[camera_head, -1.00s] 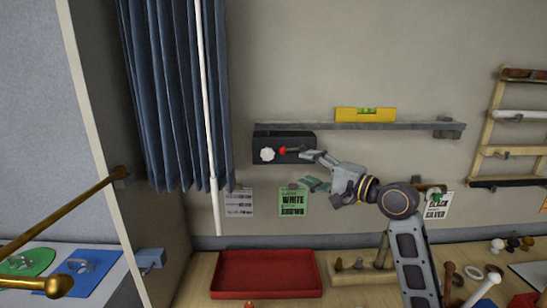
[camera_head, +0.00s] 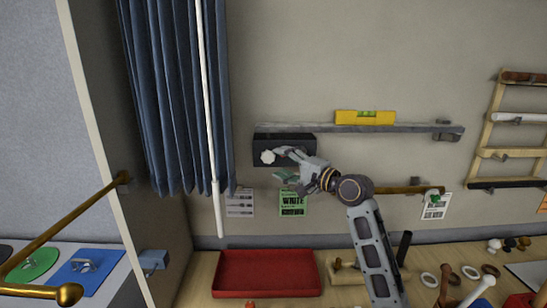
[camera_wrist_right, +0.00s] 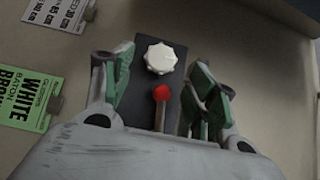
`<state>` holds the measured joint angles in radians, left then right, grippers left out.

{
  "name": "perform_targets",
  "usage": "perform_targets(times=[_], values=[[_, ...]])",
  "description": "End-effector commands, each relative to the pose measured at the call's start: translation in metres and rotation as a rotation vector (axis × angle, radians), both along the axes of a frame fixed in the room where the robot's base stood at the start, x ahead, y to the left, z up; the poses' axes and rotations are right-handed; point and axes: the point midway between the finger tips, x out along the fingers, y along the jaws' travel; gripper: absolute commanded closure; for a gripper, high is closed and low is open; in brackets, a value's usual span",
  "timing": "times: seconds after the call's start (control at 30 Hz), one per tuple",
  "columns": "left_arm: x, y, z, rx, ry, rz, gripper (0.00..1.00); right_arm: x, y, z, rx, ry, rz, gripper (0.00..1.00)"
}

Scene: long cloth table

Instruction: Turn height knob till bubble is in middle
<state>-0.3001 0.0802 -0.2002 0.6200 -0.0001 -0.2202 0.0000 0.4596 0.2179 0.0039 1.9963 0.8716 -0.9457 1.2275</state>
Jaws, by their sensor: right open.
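The white scalloped knob (camera_head: 268,157) sits on the front of a dark box (camera_head: 262,143) on the wall, under the left end of a grey shelf (camera_head: 360,128). A yellow spirit level (camera_head: 365,117) with a green vial rests on the shelf; its bubble is too small to place. My right gripper (camera_head: 284,162) is at the box, just right of the knob. In the right wrist view the knob (camera_wrist_right: 160,59) lies ahead between the open fingers (camera_wrist_right: 156,88), not touched. A red-tipped lever (camera_wrist_right: 161,93) stands nearer, also between the fingers. My left gripper is not seen.
Below are a red tray (camera_head: 266,273) and wooden pieces on the table. Green and white cards (camera_head: 293,202) hang under the box. A blue curtain (camera_head: 175,95) with a white rod hangs at left, a wooden rack (camera_head: 495,130) at right.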

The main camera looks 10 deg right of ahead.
Motion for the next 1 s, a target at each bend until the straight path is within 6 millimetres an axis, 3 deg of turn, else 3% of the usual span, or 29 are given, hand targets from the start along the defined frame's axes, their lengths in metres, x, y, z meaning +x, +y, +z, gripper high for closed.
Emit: perform_targets(times=[0.4, 0.87, 1.0], values=[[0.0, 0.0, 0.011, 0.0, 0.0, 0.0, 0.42, 0.033, 0.022, 0.002, 0.001, 0.0, 0.0, 0.42], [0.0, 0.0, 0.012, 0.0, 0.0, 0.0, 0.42, 0.038, 0.025, 0.001, 0.0, -0.001, 0.0, 0.42], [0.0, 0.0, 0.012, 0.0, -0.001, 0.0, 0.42, 0.038, 0.025, 0.001, 0.0, -0.001, 0.0, 0.6]])
